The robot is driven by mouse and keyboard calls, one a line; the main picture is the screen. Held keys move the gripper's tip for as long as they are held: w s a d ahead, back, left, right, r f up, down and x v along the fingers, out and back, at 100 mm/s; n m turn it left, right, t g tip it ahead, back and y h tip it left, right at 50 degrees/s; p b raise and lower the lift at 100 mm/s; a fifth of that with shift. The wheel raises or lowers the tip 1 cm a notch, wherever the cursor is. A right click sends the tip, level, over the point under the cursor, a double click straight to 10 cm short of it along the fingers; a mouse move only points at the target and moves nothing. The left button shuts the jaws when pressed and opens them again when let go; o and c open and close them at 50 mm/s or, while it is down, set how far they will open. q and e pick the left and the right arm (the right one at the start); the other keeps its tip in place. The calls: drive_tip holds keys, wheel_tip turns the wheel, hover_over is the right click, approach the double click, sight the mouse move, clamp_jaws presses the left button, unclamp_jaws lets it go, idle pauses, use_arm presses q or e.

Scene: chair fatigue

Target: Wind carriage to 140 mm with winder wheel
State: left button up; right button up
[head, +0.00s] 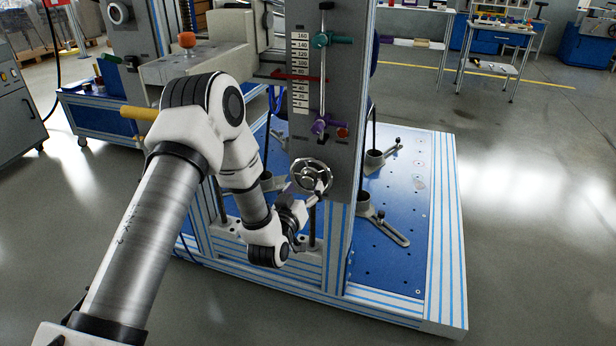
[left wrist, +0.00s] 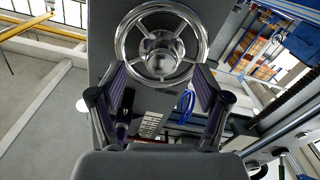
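The winder wheel (head: 311,176) is a shiny metal handwheel low on the grey upright panel. It shows large in the left wrist view (left wrist: 183,17), with its round hub in the middle. My left gripper (head: 304,197) is close to the wheel's lower side. In the left wrist view its two fingers (left wrist: 160,78) are spread apart on either side of the wheel's near part; whether they touch the rim I cannot tell. The white scale (head: 299,75) runs up the panel, with a red pointer bar (head: 290,76) across its middle part. My right gripper is not in view.
A teal clamp (head: 333,40) and a purple clamp (head: 320,125) sit on the rod beside the scale, with a red button (head: 342,133) below. The blue base plate (head: 395,270) carries metal brackets. Open floor lies to the right.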

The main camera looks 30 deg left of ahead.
use_arm(q)
drive_tip(key=shift+s+d, duration=0.15)
drive_tip(key=shift+s, duration=0.5)
drive_tip(key=n+b, duration=0.1)
drive_tip(key=n, duration=0.1)
drive_tip(key=n+b, duration=0.1)
drive_tip(key=n, duration=0.1)
drive_tip(key=n+b, duration=0.1)
drive_tip(key=shift+f+n+b, duration=0.3)
drive_tip(key=shift+n, duration=0.1)
drive_tip(key=shift+r+n+b, duration=0.1)
drive_tip(key=shift+n+b, duration=0.25)
drive_tip(key=shift+n, duration=0.55)
drive_tip(key=shift+r+n, duration=0.15)
drive_tip(key=shift+n, duration=0.25)
drive_tip(key=shift+r, duration=0.1)
